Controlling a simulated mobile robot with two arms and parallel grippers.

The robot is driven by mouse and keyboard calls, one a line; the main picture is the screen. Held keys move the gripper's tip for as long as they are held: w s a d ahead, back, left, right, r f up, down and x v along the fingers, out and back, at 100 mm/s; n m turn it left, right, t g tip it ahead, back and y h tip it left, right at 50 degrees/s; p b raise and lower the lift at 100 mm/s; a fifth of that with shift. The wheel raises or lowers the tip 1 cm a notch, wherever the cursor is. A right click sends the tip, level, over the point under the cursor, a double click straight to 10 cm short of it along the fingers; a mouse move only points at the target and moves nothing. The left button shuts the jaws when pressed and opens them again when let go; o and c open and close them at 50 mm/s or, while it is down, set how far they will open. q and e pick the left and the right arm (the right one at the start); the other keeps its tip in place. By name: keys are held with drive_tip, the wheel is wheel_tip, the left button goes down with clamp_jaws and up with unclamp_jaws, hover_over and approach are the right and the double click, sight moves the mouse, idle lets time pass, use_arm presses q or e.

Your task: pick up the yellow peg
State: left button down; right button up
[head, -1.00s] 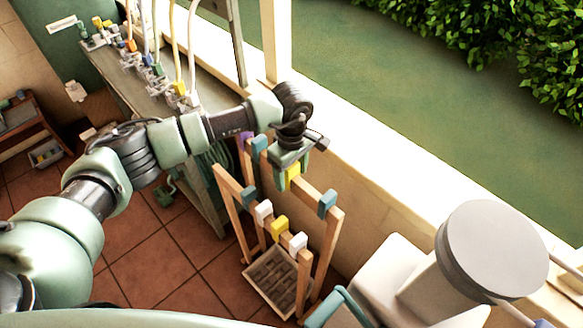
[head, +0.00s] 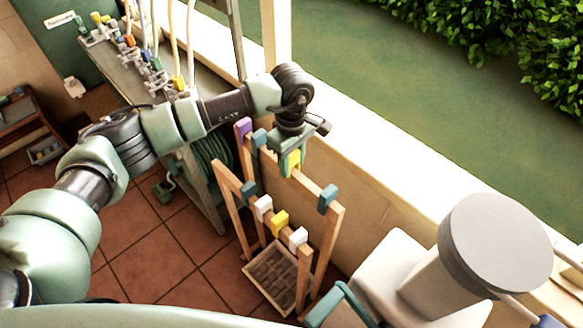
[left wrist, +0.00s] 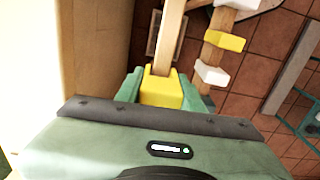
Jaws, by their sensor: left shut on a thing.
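My left gripper (head: 292,158) is shut on a yellow peg (head: 295,160) at the back rail (head: 310,184) of a wooden rack. In the left wrist view the same yellow peg (left wrist: 160,91) sits between the two green fingers of the left gripper (left wrist: 163,92), with the rail running away beyond it. I cannot tell whether the peg still touches the rail. A second yellow peg (head: 280,222) sits on the front rail between two white pegs; it also shows in the left wrist view (left wrist: 225,41). My right gripper is not in view.
Teal pegs (head: 328,197) and a purple peg (head: 243,127) sit on the rack, near the gripper. A pale wall ledge (head: 370,165) runs close behind the rack. A workbench (head: 205,165) with hoses stands to the left. Tiled floor (head: 160,240) is open in front.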

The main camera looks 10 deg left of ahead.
use_arm(q)
wheel_tip(320, 180, up, 17)
drive_tip(key=b, duration=0.4)
drive_tip(key=shift+r+b, duration=0.2)
drive_tip(key=shift+b, duration=0.1)
drive_tip(key=shift+f, duration=0.1)
idle(0.5)
